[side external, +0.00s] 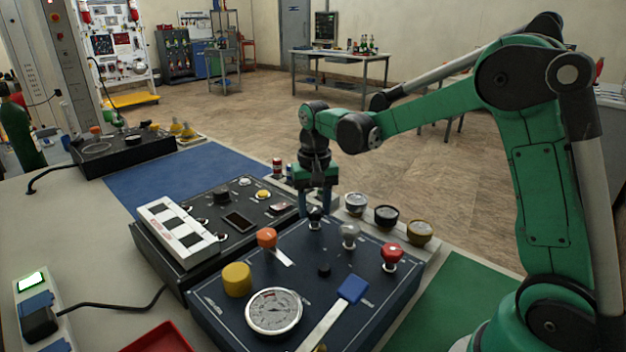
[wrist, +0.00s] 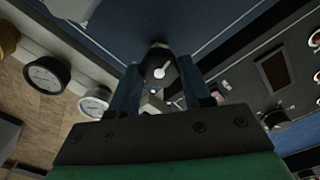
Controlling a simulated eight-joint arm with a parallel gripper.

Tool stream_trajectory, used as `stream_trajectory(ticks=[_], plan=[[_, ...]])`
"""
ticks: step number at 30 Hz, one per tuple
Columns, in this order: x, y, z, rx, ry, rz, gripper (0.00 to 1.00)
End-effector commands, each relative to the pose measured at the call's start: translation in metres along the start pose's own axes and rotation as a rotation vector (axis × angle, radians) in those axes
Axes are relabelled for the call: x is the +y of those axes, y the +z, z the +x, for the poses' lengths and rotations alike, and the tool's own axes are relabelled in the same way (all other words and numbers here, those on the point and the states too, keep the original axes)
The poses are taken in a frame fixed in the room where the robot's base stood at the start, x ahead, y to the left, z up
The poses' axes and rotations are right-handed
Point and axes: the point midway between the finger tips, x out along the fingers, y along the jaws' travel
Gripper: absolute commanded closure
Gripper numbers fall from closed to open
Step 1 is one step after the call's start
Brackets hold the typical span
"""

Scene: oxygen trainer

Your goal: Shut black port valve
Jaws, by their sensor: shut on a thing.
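The black port valve (side external: 315,219) is a small black knob at the back edge of the dark blue panel (side external: 225,312). My gripper (side external: 317,207) points straight down over it, with its blue fingers on either side of the knob. In the wrist view, the knob (wrist: 159,64) shows a white pointer mark between the two fingertips (wrist: 160,76). My gripper is shut on this knob. The fingers hide part of the knob's sides.
Orange (side external: 267,237), grey (side external: 349,231) and red (side external: 392,254) knobs stand on the same panel. Three round gauges (side external: 386,216) stand in a row behind it. A black console (side external: 222,245) with a white block adjoins at left.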

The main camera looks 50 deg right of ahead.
Motion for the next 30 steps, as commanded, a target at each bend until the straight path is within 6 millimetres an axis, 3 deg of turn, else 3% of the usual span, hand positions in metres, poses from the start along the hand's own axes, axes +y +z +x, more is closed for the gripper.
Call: stream_trajectory(ticks=[12, 29, 30], plan=[[0.0002, -0.0002, -0.0001, 0.001, -0.001, 0.186, 1.00], [0.0003, -0.0002, 0.0000, 0.001, -0.001, 0.212, 1.00], [0.0003, -0.0002, 0.0000, 0.001, -0.001, 0.212, 0.46]])
